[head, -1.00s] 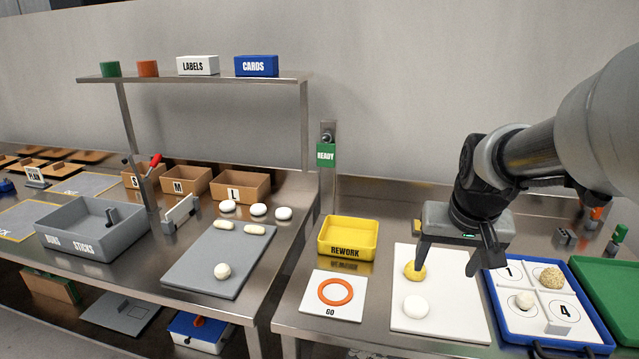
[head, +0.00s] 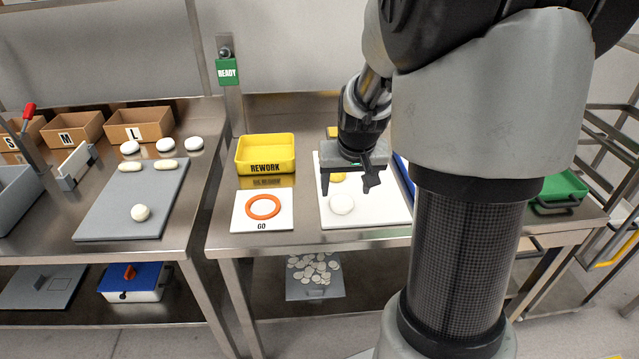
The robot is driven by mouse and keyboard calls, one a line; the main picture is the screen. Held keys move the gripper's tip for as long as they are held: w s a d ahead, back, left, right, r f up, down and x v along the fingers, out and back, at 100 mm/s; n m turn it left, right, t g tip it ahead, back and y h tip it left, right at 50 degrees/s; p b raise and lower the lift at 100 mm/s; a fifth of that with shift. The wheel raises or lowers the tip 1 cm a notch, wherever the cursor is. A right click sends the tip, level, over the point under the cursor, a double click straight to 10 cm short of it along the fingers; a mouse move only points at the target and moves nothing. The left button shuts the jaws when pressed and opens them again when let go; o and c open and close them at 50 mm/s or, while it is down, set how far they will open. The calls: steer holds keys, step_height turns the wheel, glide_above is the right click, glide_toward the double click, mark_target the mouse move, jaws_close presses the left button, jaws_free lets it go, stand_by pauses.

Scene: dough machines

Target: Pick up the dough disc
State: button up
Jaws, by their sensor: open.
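A white round dough piece (head: 341,205) lies near the front of a white board (head: 388,209) on the right-hand table. A yellow round piece (head: 338,177) lies behind it on the same board, partly hidden by my gripper. My gripper (head: 347,188) points down over the board with its two fingers apart and nothing between them. In the picture its fingertips lie just behind the white piece. I cannot tell how high above the board they are. Which piece is the dough disc is not clear.
The yellow REWORK bin (head: 265,154) and the GO card (head: 262,211) with an orange ring are left of the board. A grey board (head: 120,212) with dough pieces is on the left table. My arm hides the right side. A tray (head: 315,285) of pale discs sits below.

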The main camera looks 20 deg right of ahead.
mark_target(342, 201)
steer(key=b+x, duration=0.1)
steer(key=x, duration=0.4)
steer(key=shift+w+a+f, duration=0.1)
steer(key=shift+a+f, duration=0.05)
steer(key=shift+f, duration=0.2)
steer(key=c, duration=1.1)
steer(key=shift+c, duration=0.2)
